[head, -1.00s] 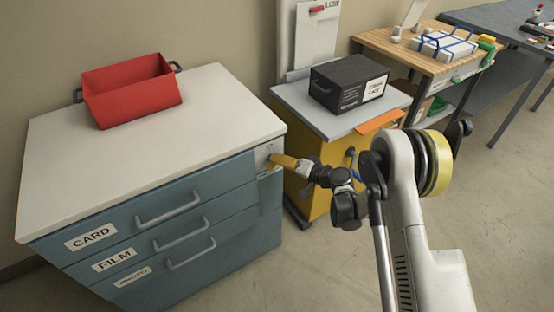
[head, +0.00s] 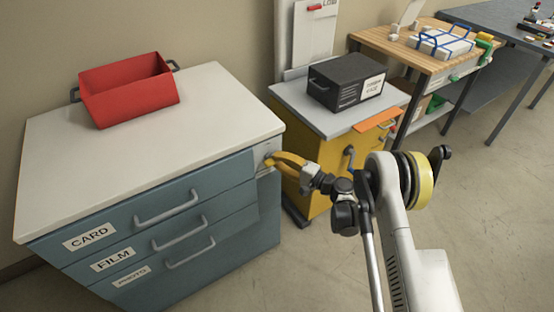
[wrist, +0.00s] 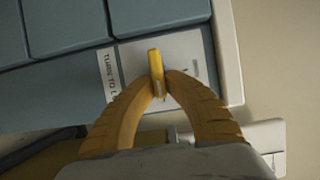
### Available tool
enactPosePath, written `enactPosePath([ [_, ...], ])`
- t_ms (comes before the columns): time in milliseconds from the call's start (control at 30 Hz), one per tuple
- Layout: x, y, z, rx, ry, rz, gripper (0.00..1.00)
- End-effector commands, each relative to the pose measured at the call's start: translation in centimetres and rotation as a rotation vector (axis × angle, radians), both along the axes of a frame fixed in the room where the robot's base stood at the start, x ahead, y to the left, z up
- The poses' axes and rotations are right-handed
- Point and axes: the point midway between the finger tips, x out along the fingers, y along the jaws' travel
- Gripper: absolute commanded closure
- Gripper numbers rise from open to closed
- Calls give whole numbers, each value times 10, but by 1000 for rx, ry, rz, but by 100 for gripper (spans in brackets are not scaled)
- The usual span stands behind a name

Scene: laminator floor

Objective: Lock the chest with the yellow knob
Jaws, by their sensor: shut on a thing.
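The yellow knob (wrist: 155,62) is a narrow bar on a pale plate (wrist: 185,58) at the chest's upper right front corner. A partly hidden label (wrist: 108,75) beside it begins "TURN TO". My gripper (head: 274,161) reaches the plate from the right. In the wrist view its two yellow ribbed fingers (wrist: 160,85) are shut on the knob from both sides. The fingers hide the knob in the head view.
A red open bin (head: 130,92) stands on the chest top. A yellow cabinet (head: 325,150) with a black box (head: 335,85) on it stands close on the right. A wooden bench (head: 400,45) is behind it. Open floor lies at the right.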

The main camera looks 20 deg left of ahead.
Motion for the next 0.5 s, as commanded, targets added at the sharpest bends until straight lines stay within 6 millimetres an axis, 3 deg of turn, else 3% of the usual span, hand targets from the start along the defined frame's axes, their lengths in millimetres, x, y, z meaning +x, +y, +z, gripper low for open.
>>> enactPosePath([
  [467,0,0,0,11,12,-1,100],
  [500,0,0,0,11,11,-1,84],
])
